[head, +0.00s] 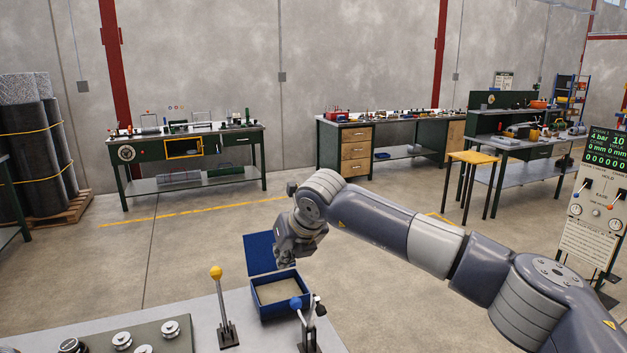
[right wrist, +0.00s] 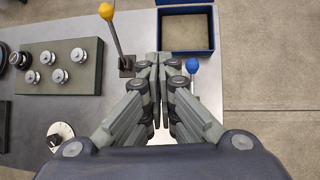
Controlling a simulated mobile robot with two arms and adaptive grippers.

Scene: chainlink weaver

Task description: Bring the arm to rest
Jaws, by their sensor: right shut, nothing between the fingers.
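My right arm (head: 435,247) reaches in from the right in the head view. Its gripper (head: 285,262) hangs beside the open blue box, near the box's raised lid; its fingertips are hard to make out there. In the right wrist view the right gripper (right wrist: 160,58) is shut, its fingers together with nothing between them. It is above the grey table, between the yellow-knobbed lever (right wrist: 112,30) and the blue-knobbed lever (right wrist: 192,68). My left gripper is not in view.
The blue box (head: 282,310) stands open at the table's far edge. The grey table (head: 195,320) also bears a green plate with several metal knobs (right wrist: 60,65). A control panel (head: 593,205) stands at the right.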

